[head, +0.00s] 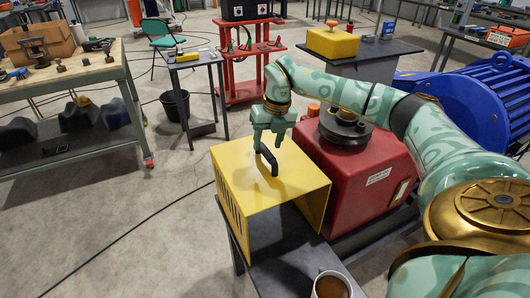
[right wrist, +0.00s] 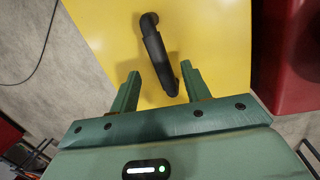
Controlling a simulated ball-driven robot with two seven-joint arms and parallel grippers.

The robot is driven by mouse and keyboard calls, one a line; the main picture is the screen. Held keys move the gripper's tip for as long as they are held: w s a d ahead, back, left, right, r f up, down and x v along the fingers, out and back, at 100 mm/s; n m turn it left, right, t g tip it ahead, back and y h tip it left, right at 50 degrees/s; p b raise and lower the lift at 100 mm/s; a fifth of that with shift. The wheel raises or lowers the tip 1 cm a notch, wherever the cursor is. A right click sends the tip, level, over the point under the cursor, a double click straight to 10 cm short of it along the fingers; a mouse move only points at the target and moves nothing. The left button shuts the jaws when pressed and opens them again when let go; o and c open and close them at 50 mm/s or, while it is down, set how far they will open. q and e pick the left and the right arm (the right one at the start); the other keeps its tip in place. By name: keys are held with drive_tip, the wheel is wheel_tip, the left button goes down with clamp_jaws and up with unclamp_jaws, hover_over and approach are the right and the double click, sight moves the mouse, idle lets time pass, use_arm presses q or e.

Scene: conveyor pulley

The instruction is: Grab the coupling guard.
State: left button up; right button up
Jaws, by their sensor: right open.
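The coupling guard is a yellow sheet-metal box (head: 235,170) with a slotted side and an open end, on a dark stand in the head view. A black bar handle (head: 267,161) stands on its top. In the right wrist view the yellow top (right wrist: 215,40) fills the middle, and the handle (right wrist: 157,50) runs down towards the gap between the fingers. My right gripper (head: 267,138) is open above the handle. In the right wrist view its fingers (right wrist: 162,88) are apart, the handle's lower end nearer the right finger. Contact cannot be told. My left gripper is not in view.
A red housing (head: 360,185) with a black round part on top stands close to the guard's right. A mug (head: 331,286) is at the near edge. A small table (head: 192,58) and a workbench (head: 75,75) stand left.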

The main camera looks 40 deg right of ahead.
sight(267, 149)
drive_tip(key=f, duration=0.1)
drive_tip(key=f+b, duration=0.1)
drive_tip(key=f, duration=0.1)
drive_tip(key=f+b, duration=0.1)
drive_tip(key=f, duration=0.1)
drive_tip(key=shift+w, duration=0.35)
drive_tip(key=shift+r, duration=0.1)
clamp_jaws()
idle(0.7)
